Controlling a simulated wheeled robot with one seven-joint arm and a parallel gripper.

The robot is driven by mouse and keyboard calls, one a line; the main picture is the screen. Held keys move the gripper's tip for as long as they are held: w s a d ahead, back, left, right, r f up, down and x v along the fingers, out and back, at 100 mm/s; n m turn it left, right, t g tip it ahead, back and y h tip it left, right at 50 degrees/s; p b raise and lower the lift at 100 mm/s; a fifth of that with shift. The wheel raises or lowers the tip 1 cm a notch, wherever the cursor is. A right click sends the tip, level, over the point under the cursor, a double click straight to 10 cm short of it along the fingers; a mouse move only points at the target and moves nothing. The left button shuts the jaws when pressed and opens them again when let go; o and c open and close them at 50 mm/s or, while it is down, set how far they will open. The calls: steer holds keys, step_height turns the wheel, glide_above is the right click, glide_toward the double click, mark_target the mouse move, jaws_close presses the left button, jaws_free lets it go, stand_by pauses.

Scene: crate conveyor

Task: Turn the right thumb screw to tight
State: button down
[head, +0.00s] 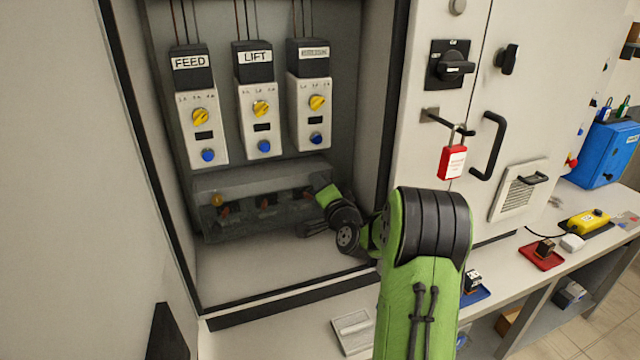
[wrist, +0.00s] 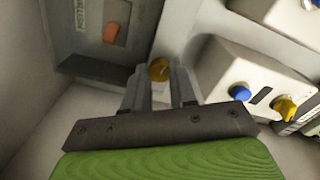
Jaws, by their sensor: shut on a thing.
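The right thumb screw (wrist: 158,69) is a small round brass-coloured knob in the wrist view. It sits between the two grey fingertips of my gripper (wrist: 159,82), which are shut on it. In the head view my gripper (head: 315,181) is at the right end of the grey block (head: 255,180) low in the cabinet. My gripper hides the right screw there. Another brass thumb screw (head: 217,199) shows at the block's left end. How tight either screw is, I cannot tell.
Modules marked FEED (head: 204,130), LIFT (head: 260,120) and a third (head: 310,110) hang above the block. Orange-red levers line the block, one close in the wrist view (wrist: 111,33). The cabinet floor (head: 270,265) is clear. A red padlock (head: 453,162) hangs on the door at right.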

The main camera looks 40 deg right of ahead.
steer(key=shift+f+m+p, duration=0.1)
steer(key=shift+m+p, duration=4.5)
steer(key=shift+m, duration=3.2)
steer(key=c, duration=0.9)
jaws_free()
steer(key=shift+c, duration=0.2)
